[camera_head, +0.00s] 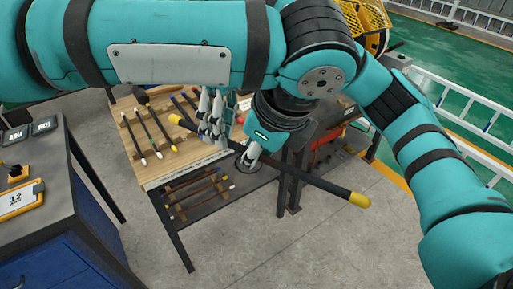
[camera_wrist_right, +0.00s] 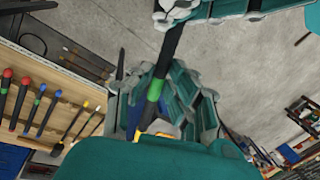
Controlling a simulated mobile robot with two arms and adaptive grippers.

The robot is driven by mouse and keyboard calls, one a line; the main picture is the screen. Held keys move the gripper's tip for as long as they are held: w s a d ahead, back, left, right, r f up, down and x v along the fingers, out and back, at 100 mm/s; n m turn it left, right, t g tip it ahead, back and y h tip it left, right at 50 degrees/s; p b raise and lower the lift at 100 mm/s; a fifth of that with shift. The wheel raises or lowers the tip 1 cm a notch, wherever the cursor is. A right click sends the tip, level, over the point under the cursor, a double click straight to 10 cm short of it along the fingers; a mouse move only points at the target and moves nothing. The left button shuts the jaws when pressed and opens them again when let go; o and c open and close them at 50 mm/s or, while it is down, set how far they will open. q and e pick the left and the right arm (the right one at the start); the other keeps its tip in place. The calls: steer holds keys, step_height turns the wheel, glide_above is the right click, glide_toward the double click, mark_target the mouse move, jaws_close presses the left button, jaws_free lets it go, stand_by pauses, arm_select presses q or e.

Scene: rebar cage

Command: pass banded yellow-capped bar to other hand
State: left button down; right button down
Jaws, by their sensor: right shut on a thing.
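The bar (camera_head: 318,184) is dark with yellow caps at both visible ends and slants down to the right in the head view. It shows a green band in the right wrist view (camera_wrist_right: 155,89). My right gripper (camera_head: 213,122) is shut on it near its left cap; its fingers flank the bar in the wrist view (camera_wrist_right: 160,105). My left gripper (camera_head: 248,157) is at the bar farther along, right of my right gripper, below its dark wrist. It also shows at the top of the wrist view (camera_wrist_right: 170,14). Whether its fingers clasp the bar cannot be told.
A wooden-topped table (camera_head: 158,181) with several capped bars stands behind and left of the grippers. More bars lie on its lower shelf (camera_head: 238,204). A dark-topped blue cabinet (camera_head: 60,240) stands at the left. Grey floor in front is clear. My arms hide part of the table.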

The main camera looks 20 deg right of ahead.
steer(key=shift+w, duration=0.1)
steer(key=c, duration=1.2)
jaws_free()
